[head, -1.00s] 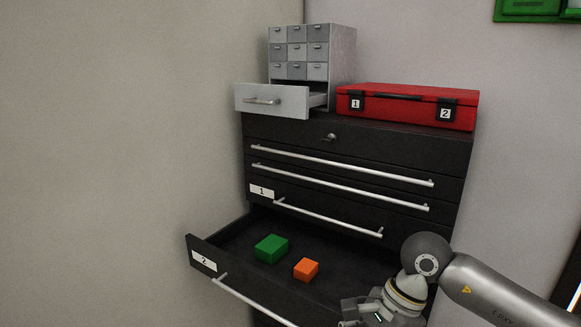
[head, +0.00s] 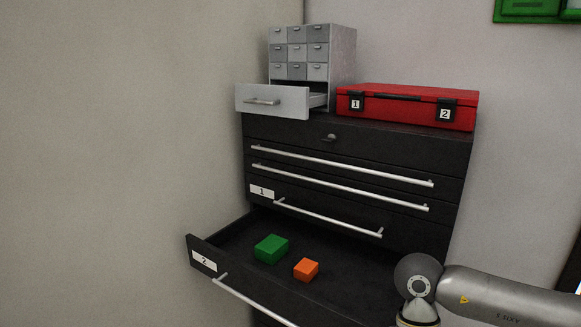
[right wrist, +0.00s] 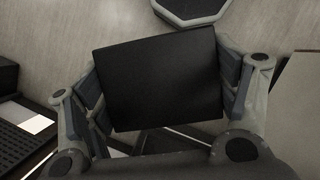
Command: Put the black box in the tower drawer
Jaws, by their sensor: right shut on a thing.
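The black box (right wrist: 158,75) fills the middle of the right wrist view. My right gripper (right wrist: 162,88) is shut on it, with a finger against each side. In the head view only my right arm shows at the lower right; its gripper and the box are below the frame. A small grey drawer tower (head: 343,55) stands on the black cabinet, and its wide bottom drawer (head: 285,101) is pulled out. The inside of that drawer is mostly hidden by its front. My left gripper is in neither view.
The black cabinet (head: 400,155) has drawer 2 (head: 232,273) open, holding a green block (head: 271,249) and an orange block (head: 306,269). A red case (head: 405,108) lies beside the tower on the cabinet top. Walls stand close behind and at the left.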

